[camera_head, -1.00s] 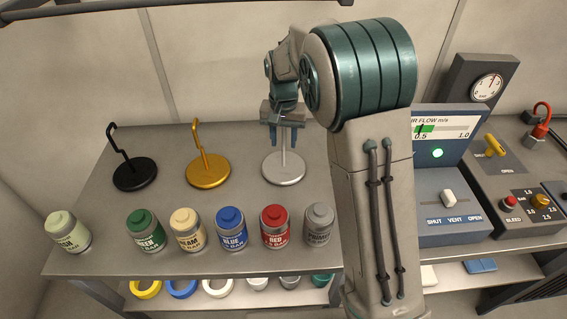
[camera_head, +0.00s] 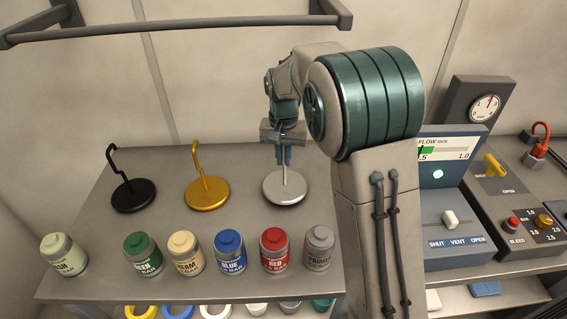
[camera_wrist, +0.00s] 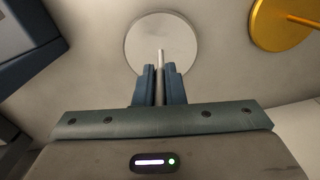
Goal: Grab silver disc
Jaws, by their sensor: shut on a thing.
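The silver disc (camera_head: 284,188) has a thin upright stem and is at the right of a row of three hooked discs over the table. My gripper (camera_head: 283,155) is above it, its blue fingers shut on the stem. In the wrist view the silver disc (camera_wrist: 161,30) lies beyond the fingertips (camera_wrist: 159,72), with the stem between them. The upper part of the stem is hidden by my gripper. I cannot tell for sure whether the disc is clear of the tabletop.
A gold disc (camera_head: 208,195) and a black disc (camera_head: 132,196) stand to the left. Several paint cans, including a blue one (camera_head: 230,255), line the table's front. Control boxes (camera_head: 452,225) stand to the right. A grey rail (camera_head: 190,27) hangs above the back.

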